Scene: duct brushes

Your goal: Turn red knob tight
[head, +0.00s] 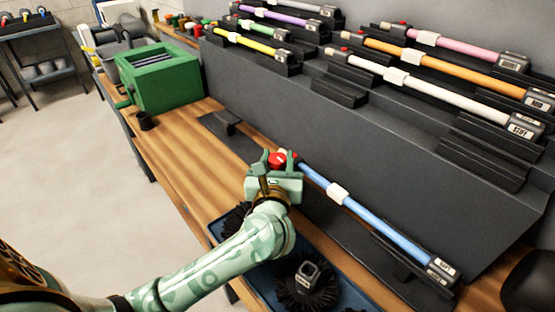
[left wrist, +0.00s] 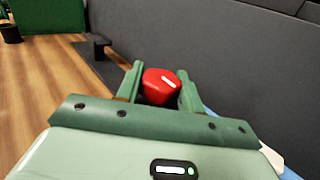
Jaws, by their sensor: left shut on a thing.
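The red knob (left wrist: 160,87) sits between the two fingers of my left gripper (left wrist: 158,92) in the left wrist view, and the fingers are shut on it. A pale stripe shows on its face. In the head view the red knob (head: 277,160) is at the upper left end of a blue rod (head: 370,218). The rod has a white band in its middle and a dark labelled block at its lower right end, and it lies on dark holders. My left gripper (head: 276,172) reaches it from the front left. My right gripper is not in view.
A blue tray (head: 252,283) with black round brushes (head: 306,284) lies below the rod. A dark sloped rack (head: 350,130) behind holds several coloured rods. A green box (head: 160,78) and a small black cup (head: 146,120) stand at the back left of the wooden bench (head: 180,160).

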